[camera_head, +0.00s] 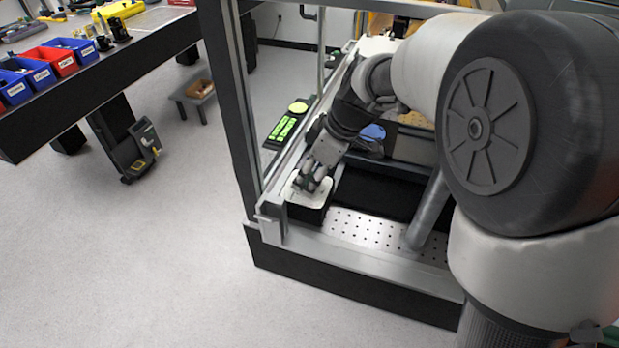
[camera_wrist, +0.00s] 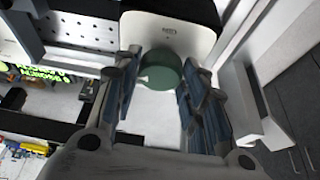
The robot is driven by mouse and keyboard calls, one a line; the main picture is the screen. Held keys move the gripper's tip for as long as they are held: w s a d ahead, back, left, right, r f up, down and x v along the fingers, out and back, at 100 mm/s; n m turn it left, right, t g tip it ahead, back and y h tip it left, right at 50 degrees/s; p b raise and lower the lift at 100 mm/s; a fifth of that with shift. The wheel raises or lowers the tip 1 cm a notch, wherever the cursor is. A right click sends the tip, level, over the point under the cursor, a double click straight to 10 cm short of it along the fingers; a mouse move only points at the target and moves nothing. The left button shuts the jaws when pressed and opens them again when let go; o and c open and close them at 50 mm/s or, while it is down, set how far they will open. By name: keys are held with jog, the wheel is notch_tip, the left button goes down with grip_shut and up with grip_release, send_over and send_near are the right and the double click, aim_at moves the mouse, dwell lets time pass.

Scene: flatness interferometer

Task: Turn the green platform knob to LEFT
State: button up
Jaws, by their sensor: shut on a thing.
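The green platform knob (camera_wrist: 160,70) is a round dark green knob on a pale panel (camera_wrist: 172,32), seen in the wrist view between my fingers. The panel carries small dark lettering that is too small to read. My gripper (camera_wrist: 157,88) is shut on the knob, with one finger on each side of it. In the head view my gripper (camera_head: 309,184) reaches down onto the pale top (camera_head: 294,194) of a black box. There the fingers hide the knob, and its pointing direction cannot be told in either view.
A perforated metal plate (camera_head: 372,230) lies right of the knob box. A frame post (camera_head: 232,110) stands to the left. A black device with bright green displays (camera_head: 283,128) lies behind. A bench with blue and red bins (camera_head: 58,62) is at the far left, with open floor between.

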jog(key=shift+d+n+g, duration=0.1)
jog(key=shift+n+g, duration=0.4)
jog(key=shift+n, duration=1.1)
jog(key=o, duration=1.1)
jog(key=shift+w, duration=0.1)
jog(key=shift+c, duration=0.2)
